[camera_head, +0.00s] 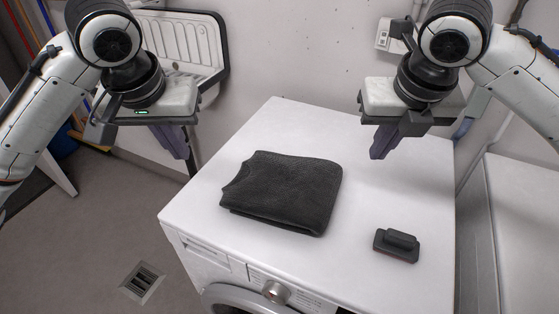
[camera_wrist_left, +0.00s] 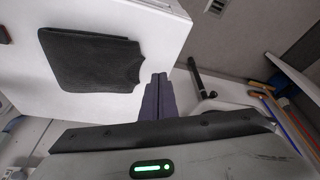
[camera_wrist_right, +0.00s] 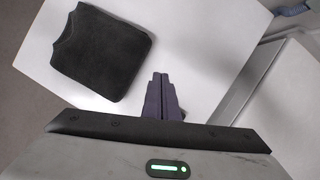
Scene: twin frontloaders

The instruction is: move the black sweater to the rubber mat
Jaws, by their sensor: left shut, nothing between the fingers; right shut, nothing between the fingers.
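The black sweater (camera_head: 285,192) lies folded flat on the white top of a washing machine (camera_head: 390,180). It also shows in the left wrist view (camera_wrist_left: 88,60) and in the right wrist view (camera_wrist_right: 100,52). My left gripper (camera_head: 181,155) is shut and empty, above and left of the sweater, beyond the machine's left edge in the head view. My right gripper (camera_head: 379,153) is shut and empty, raised to the right of the sweater and apart from it. I cannot make out a rubber mat in these views.
A small dark block-like object (camera_head: 397,244) sits on the machine top at front right. A second white appliance (camera_head: 525,230) stands to the right. A wall sink (camera_head: 185,45) is behind my left arm. A floor drain (camera_head: 142,282) is at lower left. Coloured poles (camera_wrist_left: 277,115) lean nearby.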

